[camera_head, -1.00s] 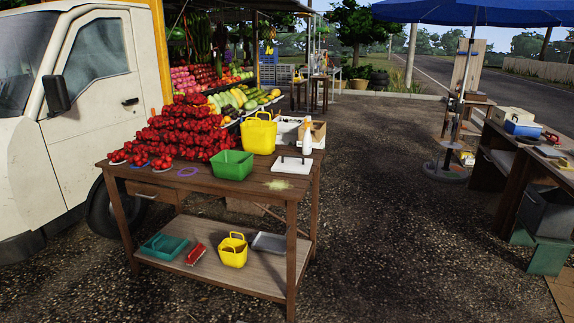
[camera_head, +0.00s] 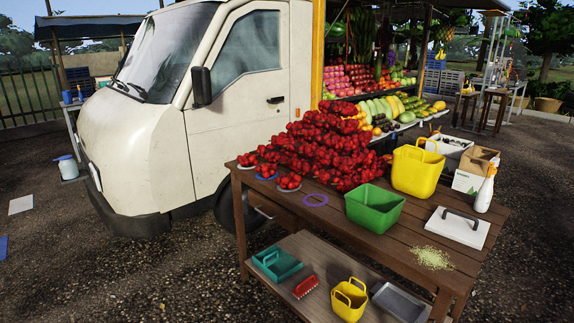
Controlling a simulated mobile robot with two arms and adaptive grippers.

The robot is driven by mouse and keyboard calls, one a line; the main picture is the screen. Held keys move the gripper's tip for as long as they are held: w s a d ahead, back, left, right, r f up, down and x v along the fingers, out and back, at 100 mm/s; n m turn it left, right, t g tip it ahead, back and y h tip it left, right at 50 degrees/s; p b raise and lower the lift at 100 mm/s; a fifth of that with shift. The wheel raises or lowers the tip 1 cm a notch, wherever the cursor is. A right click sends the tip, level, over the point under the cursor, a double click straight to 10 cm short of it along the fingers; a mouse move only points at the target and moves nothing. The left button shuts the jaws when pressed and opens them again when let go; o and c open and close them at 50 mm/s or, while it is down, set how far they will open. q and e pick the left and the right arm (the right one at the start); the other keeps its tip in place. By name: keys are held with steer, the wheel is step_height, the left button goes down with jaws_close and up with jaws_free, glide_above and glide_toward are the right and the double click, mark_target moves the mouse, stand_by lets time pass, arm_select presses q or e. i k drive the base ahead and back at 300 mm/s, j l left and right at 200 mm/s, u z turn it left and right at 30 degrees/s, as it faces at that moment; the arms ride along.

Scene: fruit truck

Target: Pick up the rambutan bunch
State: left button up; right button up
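Red rambutan bunches (camera_head: 325,140) form a large heap at the back left of the wooden table (camera_head: 400,240), in the head view. Smaller portions of red fruit (camera_head: 290,181) lie on small plates at the table's left end. Single bunches in the heap are hard to tell apart. Neither of my grippers is in view.
Gravel ground in front is clear.

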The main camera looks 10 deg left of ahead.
mark_target(268, 170)
steer(key=i+j+u, duration=0.15)
steer(key=i+u, duration=0.3)
steer(key=i, duration=0.2)
steer(key=i+u, duration=0.5)
steer(key=i, duration=0.15)
